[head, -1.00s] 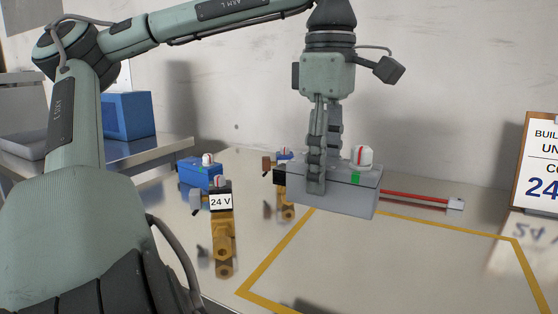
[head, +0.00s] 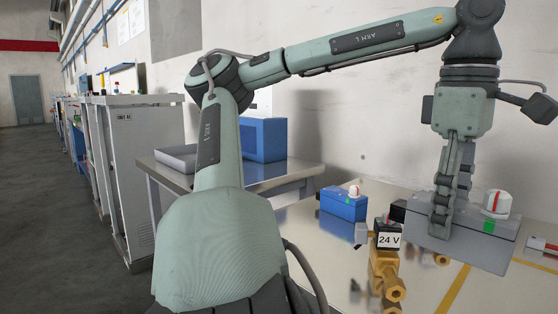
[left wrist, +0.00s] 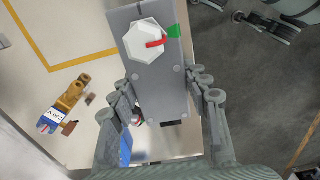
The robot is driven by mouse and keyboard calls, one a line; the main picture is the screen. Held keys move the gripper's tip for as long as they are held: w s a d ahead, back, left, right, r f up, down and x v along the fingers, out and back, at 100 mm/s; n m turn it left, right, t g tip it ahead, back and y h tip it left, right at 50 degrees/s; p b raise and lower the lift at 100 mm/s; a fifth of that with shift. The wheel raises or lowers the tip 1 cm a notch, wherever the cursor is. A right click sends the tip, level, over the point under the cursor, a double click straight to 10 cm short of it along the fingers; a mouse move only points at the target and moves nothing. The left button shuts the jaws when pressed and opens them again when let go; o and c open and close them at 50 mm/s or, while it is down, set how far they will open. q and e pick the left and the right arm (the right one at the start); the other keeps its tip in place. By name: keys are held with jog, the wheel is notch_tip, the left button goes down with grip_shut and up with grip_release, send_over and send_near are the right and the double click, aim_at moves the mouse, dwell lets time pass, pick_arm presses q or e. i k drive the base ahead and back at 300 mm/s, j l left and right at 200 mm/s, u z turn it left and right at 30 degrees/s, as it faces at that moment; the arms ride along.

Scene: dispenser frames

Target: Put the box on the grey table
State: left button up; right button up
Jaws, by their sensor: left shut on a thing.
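The box (head: 482,246) is grey with a white knob with a red mark and a green label. My left gripper (head: 440,222) is shut on it, with the fingers on its sides, above the pale shiny near table. In the left wrist view the box (left wrist: 158,85) lies between the fingers, knob toward the camera. Its underside is hidden, so I cannot tell its exact height. A grey metal table (head: 290,172) stands farther back, left of the box.
A blue crate (head: 263,138) and a grey tray (head: 176,157) stand on the grey table. A brass fitting labelled 24 V (head: 388,265) and a blue box (head: 343,204) are left of the held box. Yellow tape (head: 455,290) marks the near table. Cabinets (head: 128,160) line the left aisle.

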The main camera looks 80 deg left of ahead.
aim_at(245, 170)
jog(key=k+j+z, duration=0.2)
jog(key=k+j, duration=0.4)
jog(key=k, duration=0.15)
jog(key=k+j+z, duration=0.2)
jog(key=k+j, duration=0.35)
jog(key=j, duration=0.25)
jog(key=k+j+z, duration=0.25)
jog(key=k+j, duration=0.35)
jog(key=k+j+z, duration=0.1)
jog(key=k+j, duration=0.15)
jog(key=j, duration=0.2)
jog(key=k+j+z, duration=0.1)
jog(key=k+j, duration=0.15)
jog(key=j, duration=0.2)
jog(key=j+z, duration=0.15)
jog(key=j, duration=0.75)
jog(key=k, duration=0.05)
